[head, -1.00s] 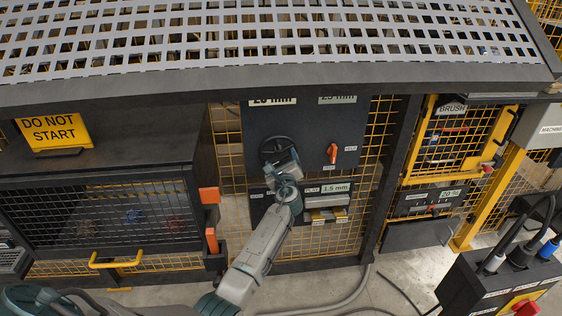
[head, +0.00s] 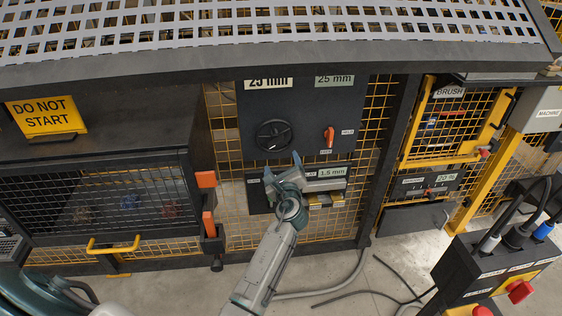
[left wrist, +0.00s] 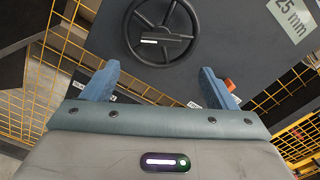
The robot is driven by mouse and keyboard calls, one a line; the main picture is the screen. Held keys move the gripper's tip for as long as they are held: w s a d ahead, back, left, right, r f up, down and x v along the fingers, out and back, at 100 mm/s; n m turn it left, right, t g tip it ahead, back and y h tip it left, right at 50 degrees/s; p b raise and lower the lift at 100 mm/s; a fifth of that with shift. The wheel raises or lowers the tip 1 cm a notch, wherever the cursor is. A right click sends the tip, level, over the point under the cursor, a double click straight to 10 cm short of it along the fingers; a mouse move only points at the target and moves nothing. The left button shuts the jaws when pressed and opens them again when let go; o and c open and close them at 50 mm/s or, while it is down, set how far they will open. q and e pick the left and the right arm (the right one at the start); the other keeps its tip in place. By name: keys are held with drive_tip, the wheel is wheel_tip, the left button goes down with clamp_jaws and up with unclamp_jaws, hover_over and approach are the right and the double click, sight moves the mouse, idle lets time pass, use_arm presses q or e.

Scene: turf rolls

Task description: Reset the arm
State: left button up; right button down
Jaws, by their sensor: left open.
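My left gripper (head: 283,168) is open and empty in front of the machine, just below the round black handwheel (head: 274,135) on the dark panel (head: 305,105). In the left wrist view its two blue fingers (left wrist: 160,84) are spread apart. The handwheel (left wrist: 160,28) lies ahead, beyond and between the fingertips, and does not appear to be touched. My left arm reaches up from the bottom of the head view. It hides part of the lower panel with the 1.5 mm label (head: 332,172). My right gripper is not in view.
An orange lever (head: 329,136) sits right of the handwheel. A DO NOT START sign (head: 47,116) stands at left above a mesh-fronted cabinet with a yellow handle (head: 113,245). A control box with a red button (head: 519,291) stands at lower right. Cables lie on the floor.

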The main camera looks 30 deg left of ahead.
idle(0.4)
use_arm(q)
drive_tip(key=s+d+f+n+g+h, duration=0.1)
drive_tip(key=s+f+n+h, duration=0.15)
drive_tip(key=f, duration=0.75)
drive_tip(key=s+f+n+g+h, duration=0.1)
drive_tip(key=s+f+g, duration=0.15)
drive_tip(key=f, duration=0.85)
drive_tip(key=s+d+f+n+g+h, duration=0.1)
drive_tip(key=s+f+n+g+h, duration=0.15)
drive_tip(key=s+f, duration=0.6)
drive_tip(key=s+f+n+g+h, duration=0.1)
drive_tip(key=s+f+n, duration=0.35)
drive_tip(key=f, duration=0.75)
drive_tip(key=s+f+n+g, duration=0.2)
drive_tip(key=s+f+n, duration=0.2)
drive_tip(key=s, duration=1)
drive_tip(key=s+a+f+n+g+h, duration=0.1)
drive_tip(key=s+f+n, duration=0.3)
drive_tip(key=s+f, duration=0.4)
drive_tip(key=s+f+n+g+h, duration=0.1)
drive_tip(key=s+f+n+g, duration=0.2)
drive_tip(key=s, duration=1.7)
wheel_tip(320, 180, down, 4)
drive_tip(key=shift+a+r+n+g, duration=0.2)
drive_tip(key=shift+n+g, duration=0.2)
drive_tip(key=shift+n, duration=0.35)
drive_tip(key=shift+d, duration=0.1)
